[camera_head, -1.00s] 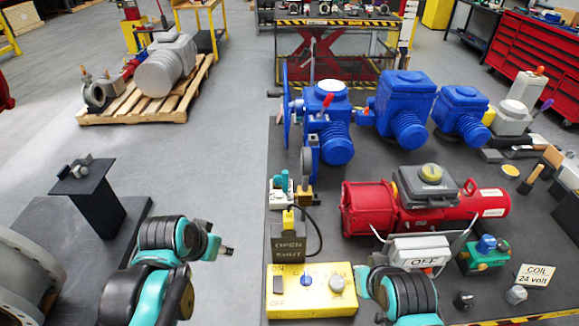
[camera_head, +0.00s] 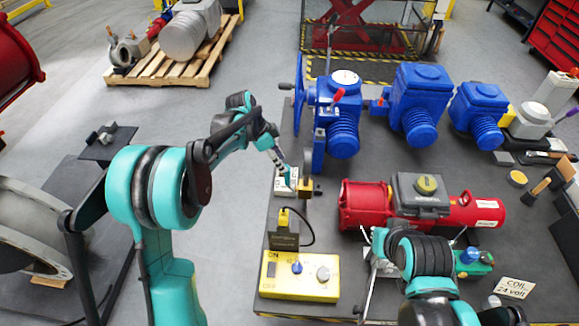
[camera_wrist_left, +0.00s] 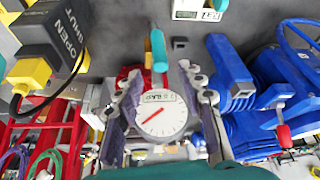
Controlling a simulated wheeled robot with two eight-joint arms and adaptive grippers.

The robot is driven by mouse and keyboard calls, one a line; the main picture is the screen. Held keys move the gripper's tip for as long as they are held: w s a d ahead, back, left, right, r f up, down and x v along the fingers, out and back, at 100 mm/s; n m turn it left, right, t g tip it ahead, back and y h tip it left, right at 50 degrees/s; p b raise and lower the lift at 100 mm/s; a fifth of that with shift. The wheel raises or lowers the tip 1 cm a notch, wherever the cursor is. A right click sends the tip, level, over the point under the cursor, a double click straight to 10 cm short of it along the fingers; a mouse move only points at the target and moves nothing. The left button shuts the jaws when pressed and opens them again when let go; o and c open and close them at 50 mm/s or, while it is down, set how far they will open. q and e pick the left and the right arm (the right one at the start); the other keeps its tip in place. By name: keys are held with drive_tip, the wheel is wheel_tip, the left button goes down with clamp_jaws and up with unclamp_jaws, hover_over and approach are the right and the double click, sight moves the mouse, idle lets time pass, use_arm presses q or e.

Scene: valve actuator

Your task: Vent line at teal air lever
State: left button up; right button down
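The teal air lever (camera_head: 289,177) stands on a small white valve block (camera_head: 285,189) at the left edge of the dark table. My left gripper (camera_head: 282,162) is just above and beside it. In the left wrist view the teal lever (camera_wrist_left: 159,50) lies between and slightly beyond the spread fingertips of my left gripper (camera_wrist_left: 160,82). The gripper is open; I cannot tell whether it touches the lever. A white round gauge (camera_wrist_left: 161,116) with a red needle shows between the fingers.
A brass block (camera_head: 306,188) is right beside the lever. Blue actuators (camera_head: 338,115) stand behind it, and a red actuator (camera_head: 366,205) to the right. A yellow switch box (camera_head: 300,275) and a dark OPEN/SHUT box (camera_head: 283,238) are in front.

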use_arm(q)
drive_tip(key=x, duration=0.6)
drive_tip(key=shift+d+f, duration=0.1)
drive_tip(key=shift+f, duration=0.2)
drive_tip(key=shift+c, duration=0.3)
clamp_jaws()
